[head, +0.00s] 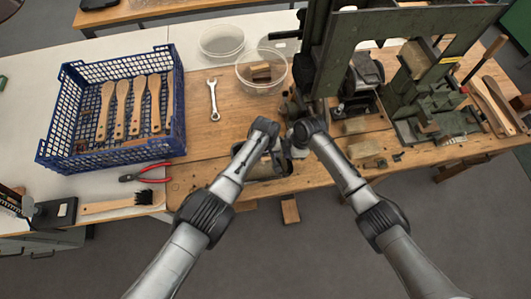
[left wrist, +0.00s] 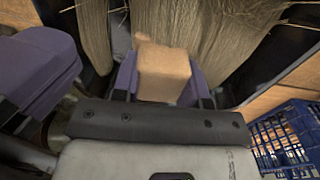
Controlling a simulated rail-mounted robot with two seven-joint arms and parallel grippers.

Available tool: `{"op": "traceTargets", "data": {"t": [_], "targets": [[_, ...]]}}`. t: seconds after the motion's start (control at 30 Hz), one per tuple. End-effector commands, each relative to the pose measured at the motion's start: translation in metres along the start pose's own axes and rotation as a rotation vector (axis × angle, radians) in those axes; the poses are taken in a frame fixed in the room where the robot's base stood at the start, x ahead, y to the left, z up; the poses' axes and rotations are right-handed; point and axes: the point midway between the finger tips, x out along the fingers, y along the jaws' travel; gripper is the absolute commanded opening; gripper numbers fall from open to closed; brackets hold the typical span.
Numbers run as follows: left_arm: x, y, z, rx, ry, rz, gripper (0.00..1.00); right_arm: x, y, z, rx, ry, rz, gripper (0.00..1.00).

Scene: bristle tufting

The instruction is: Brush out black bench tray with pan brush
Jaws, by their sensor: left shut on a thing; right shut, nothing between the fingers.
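The black bench tray (head: 287,166) is at the front edge of the wooden bench, mostly hidden under my two grippers. My left gripper (head: 274,158) is low over it. Whether the bristles touch the tray floor cannot be told. My right gripper (head: 298,148) is close beside the left one, shut and empty.
A blue crate (head: 174,110) holds several wooden brush handles. A wrench (head: 213,100), red pliers (head: 148,179), two clear bowls (head: 222,41) and a black-bristled brush (head: 105,206) lie around. A green machine (head: 345,45) stands close behind my right gripper.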

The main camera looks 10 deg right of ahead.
Motion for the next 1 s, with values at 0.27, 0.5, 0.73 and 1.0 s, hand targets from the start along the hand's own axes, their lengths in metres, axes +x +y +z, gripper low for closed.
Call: {"op": "traceTargets", "data": {"t": [0.27,0.5,0.73,1.0], "targets": [[-0.028,-0.001,0.000,0.000,0.003,0.001,0.06,0.000,0.000,0.000,0.000,0.000,0.000,0.00],[-0.050,-0.001,0.000,-0.001,0.003,0.001,0.06,0.000,0.000,0.000,0.000,0.000,0.000,0.00],[-0.062,-0.001,0.000,-0.001,0.002,-0.001,0.05,0.000,0.000,0.000,0.000,0.000,0.000,0.00],[-0.063,-0.001,0.000,-0.001,0.002,-0.001,0.05,0.000,0.000,0.000,0.000,0.000,0.000,0.00]]}}
